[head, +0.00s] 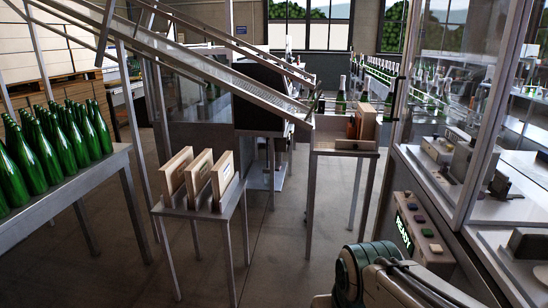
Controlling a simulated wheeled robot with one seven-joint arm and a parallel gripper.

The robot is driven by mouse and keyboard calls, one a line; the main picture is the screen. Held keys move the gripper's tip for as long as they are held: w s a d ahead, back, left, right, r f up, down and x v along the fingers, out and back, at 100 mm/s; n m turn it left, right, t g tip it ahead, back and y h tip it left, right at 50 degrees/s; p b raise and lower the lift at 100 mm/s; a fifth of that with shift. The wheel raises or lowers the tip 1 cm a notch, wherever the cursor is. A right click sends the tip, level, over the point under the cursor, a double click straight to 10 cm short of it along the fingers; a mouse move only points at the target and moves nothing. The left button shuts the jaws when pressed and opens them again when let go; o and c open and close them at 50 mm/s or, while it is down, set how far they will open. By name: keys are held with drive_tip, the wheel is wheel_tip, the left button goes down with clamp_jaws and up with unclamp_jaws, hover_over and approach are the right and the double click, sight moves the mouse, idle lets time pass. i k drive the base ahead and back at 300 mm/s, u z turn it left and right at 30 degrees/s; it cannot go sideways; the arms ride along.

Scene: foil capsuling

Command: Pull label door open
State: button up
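A glass-walled machine with metal frame posts (484,110) stands at the right. A tall clear panel in it, which looks like the label door (440,75), has a dark vertical handle (396,98) on its left edge. The panel appears shut, but its edges are hard to make out through the glass. No lettering on it marks it as the label door. Part of my arm, with a green joint, shows at the bottom right, below and in front of the machine. My gripper is not in view, so its hold and its distance from the handle cannot be seen.
A control box (424,232) with a lit READY display and buttons juts out under the machine. A small table (205,205) holds upright wooden boxes. Green bottles (45,145) crowd a left table. A sloping conveyor (225,75) crosses above. The middle floor (290,250) is clear.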

sight(515, 12)
drive_tip(key=z, duration=0.1)
drive_tip(key=i, duration=1.55)
drive_tip(key=z, duration=0.3)
drive_tip(key=i, duration=1.45)
drive_tip(key=z, duration=0.2)
